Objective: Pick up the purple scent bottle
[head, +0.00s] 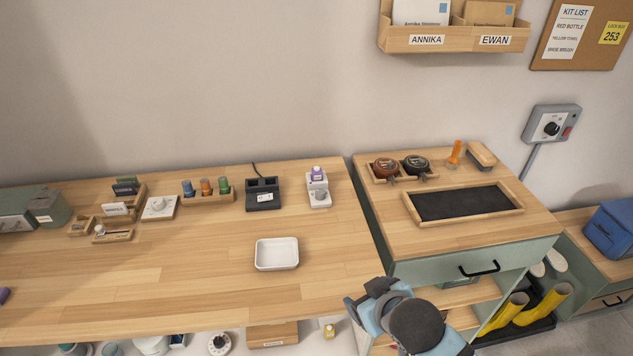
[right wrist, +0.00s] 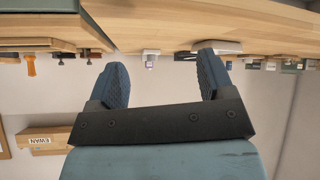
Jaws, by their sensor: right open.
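A small bottle with a purple label or body, which looks like the scent bottle (head: 317,173), stands upright on a pale stand (head: 319,192) at the back right of the long wooden table. In the right wrist view, which is upside down, the purple bottle (right wrist: 150,63) shows small and distant between the fingers. My right gripper (head: 364,297) is at the table's front right corner, well apart from the bottle. Its two blue fingers (right wrist: 162,80) are spread with nothing between them. My left gripper is not in view.
A white tray (head: 277,266) lies between my right gripper and the bottle. A black device (head: 263,203) stands left of the stand. The higher cabinet (head: 460,238) on the right forms a side edge. The table's front middle is clear. A purple object (head: 4,295) shows at the left edge.

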